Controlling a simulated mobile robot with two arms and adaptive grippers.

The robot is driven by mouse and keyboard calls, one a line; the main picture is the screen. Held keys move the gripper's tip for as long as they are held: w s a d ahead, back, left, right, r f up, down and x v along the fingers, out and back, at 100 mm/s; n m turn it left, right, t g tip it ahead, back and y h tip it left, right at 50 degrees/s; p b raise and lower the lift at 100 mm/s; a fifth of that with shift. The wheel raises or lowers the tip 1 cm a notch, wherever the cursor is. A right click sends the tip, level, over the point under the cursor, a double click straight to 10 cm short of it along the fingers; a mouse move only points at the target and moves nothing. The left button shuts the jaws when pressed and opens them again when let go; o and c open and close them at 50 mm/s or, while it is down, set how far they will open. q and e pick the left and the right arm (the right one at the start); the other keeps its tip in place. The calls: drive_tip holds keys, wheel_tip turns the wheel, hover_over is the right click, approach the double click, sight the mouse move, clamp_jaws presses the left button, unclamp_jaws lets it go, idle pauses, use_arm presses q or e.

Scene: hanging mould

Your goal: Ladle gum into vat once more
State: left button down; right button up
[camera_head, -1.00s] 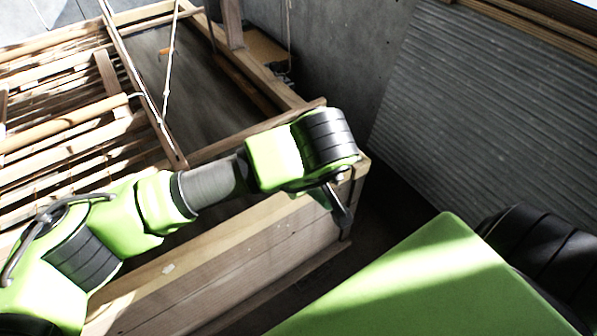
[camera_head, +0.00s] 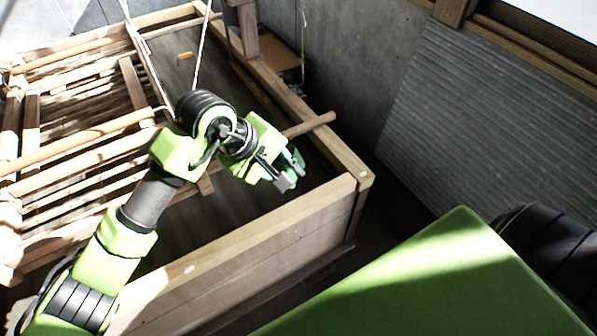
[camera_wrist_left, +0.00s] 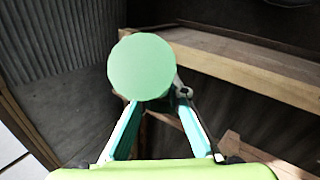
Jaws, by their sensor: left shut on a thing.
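The wooden vat (camera_head: 265,247) holds dark liquid (camera_head: 215,211) and fills the middle of the head view. Its wooden edge (camera_wrist_left: 250,75) also shows in the left wrist view. My left gripper (camera_head: 289,172) is above the vat's near right part, inside its front rim in the picture. In the left wrist view, its fingers (camera_wrist_left: 158,118) are shut on a round pale green thing (camera_wrist_left: 141,66), seemingly the ladle. The disc faces the camera and hides the fingertips and anything behind it. I cannot make out a separate gum container. My right gripper is out of view.
A slatted wooden frame (camera_head: 90,146) covers the vat's left part. A wooden stick (camera_head: 310,124) crosses the right rim, and a cord (camera_head: 201,50) hangs over the vat. A small orange thing (camera_head: 185,55) shows farther back. A corrugated panel (camera_head: 480,120) stands at the right.

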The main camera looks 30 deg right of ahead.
use_arm(q)
drive_tip(key=shift+w+a+r+g+h+p, duration=0.25)
drive_tip(key=shift+r+g+h+p, duration=0.1)
drive_tip(key=shift+r, duration=0.2)
drive_tip(key=w+a+f+n+g+h+b, duration=0.1)
drive_tip(key=w+a+n+g+h+b, duration=0.2)
drive_tip(key=b, duration=1.6)
drive_tip(key=w+a+g+h, duration=0.3)
drive_tip(key=w+a+h, duration=0.1)
drive_tip(key=w+a, duration=0.1)
drive_tip(key=shift+w+b, duration=0.35)
drive_tip(key=shift+w, duration=0.5)
